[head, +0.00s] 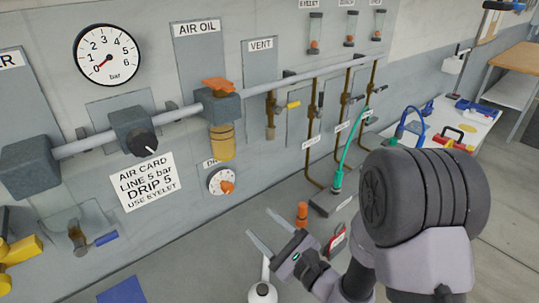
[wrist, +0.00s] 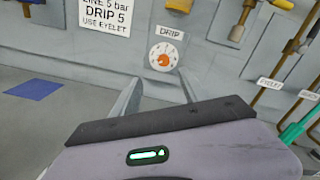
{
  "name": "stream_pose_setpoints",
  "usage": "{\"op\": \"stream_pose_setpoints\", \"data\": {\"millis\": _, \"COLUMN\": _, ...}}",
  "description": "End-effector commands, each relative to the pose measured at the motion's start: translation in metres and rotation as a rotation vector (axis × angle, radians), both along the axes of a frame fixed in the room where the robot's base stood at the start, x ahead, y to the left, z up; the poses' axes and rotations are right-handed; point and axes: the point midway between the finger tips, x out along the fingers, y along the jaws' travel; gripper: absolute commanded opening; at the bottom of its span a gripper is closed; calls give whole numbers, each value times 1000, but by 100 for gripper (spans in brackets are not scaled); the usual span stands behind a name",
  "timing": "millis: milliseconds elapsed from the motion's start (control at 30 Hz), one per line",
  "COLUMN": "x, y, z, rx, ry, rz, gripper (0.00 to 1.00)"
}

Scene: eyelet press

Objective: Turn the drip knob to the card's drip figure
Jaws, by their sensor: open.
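The drip knob is an orange knob (head: 227,187) on a round white dial (head: 217,178) on the wall, below the amber bowl of the air oil unit. It also shows in the wrist view (wrist: 163,60), under a DRIP label, beyond and between my fingers. The dial's marks are too small to read. The air card (head: 143,183) on the wall reads LINE 5 bar, DRIP 5, USE EYELET. My gripper (head: 262,228) is open and empty, in front of the wall, below and right of the dial, apart from it.
A pressure gauge (head: 107,55) reads near 0. A black knob (head: 143,143) sits above the card. The amber bowl (head: 222,142) hangs just above the dial. An orange cylinder (head: 302,214) and a green hose (head: 350,150) are right of it. The wall around the dial is clear.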

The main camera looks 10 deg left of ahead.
Motion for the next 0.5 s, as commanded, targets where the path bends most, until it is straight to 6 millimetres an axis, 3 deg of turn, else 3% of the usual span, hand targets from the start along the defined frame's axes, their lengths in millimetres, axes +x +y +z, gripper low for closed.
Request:
{"op": "stream_pose_setpoints", "data": {"millis": 133, "x": 14, "y": 1, "z": -9, "rx": -6, "ry": 5, "rz": -49, "gripper": 52}}
{"op": "stream_pose_setpoints", "data": {"millis": 500, "x": 71, "y": 65, "z": -9, "rx": -3, "ry": 4, "rz": -44, "gripper": 52}}
